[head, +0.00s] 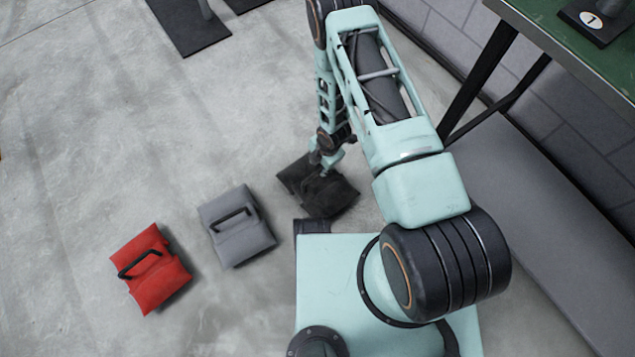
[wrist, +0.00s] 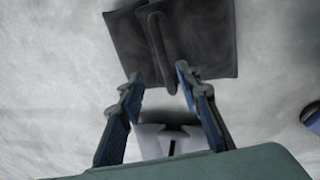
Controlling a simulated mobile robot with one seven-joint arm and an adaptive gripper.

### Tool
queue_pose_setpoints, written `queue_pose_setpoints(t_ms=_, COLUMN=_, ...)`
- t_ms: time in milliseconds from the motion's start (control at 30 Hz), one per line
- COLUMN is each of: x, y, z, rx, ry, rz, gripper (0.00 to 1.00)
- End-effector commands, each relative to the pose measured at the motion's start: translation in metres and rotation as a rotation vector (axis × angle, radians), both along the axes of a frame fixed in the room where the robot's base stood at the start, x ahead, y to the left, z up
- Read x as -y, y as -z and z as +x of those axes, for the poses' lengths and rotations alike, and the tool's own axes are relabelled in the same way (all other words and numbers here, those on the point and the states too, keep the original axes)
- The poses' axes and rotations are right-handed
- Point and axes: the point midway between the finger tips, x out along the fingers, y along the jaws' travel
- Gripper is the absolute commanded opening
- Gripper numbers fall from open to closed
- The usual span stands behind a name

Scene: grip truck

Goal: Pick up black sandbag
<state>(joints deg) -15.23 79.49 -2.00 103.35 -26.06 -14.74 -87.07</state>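The black sandbag (head: 330,196) lies on the grey floor in the head view, with my gripper (head: 325,165) just above it and covering part of it. In the wrist view the sandbag (wrist: 212,42) fills the upper middle, with its strap handle (wrist: 159,45) running lengthwise. My gripper (wrist: 158,84) is open there, its two fingers apart on either side of the handle's near end. Nothing is between the fingertips that I can see as held. Whether the fingers touch the bag is not clear.
A grey sandbag (head: 237,226) and a red sandbag (head: 151,269) lie to the left on the floor. A green-topped table (head: 570,45) stands at the right, above a grey surface (head: 540,230). A dark base plate (head: 188,24) is at the top. The left floor is mostly clear.

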Motion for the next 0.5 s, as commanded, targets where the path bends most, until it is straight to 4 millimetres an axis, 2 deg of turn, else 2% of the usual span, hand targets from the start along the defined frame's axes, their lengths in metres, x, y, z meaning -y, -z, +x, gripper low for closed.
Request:
queue_pose_setpoints(t_ms=33, x=-0.001, y=0.013, z=0.001, rx=-0.001, ry=0.001, rz=0.0, gripper=0.32)
queue_pose_setpoints(t_ms=100, x=-0.002, y=0.024, z=0.002, rx=-0.002, ry=0.001, rz=-0.001, gripper=0.32)
queue_pose_setpoints(t_ms=400, x=-0.004, y=0.044, z=0.006, rx=-0.001, ry=0.002, rz=-0.002, gripper=0.32)
queue_pose_setpoints(t_ms=500, x=-0.005, y=0.056, z=0.005, rx=-0.001, ry=0.003, rz=-0.002, gripper=0.32)
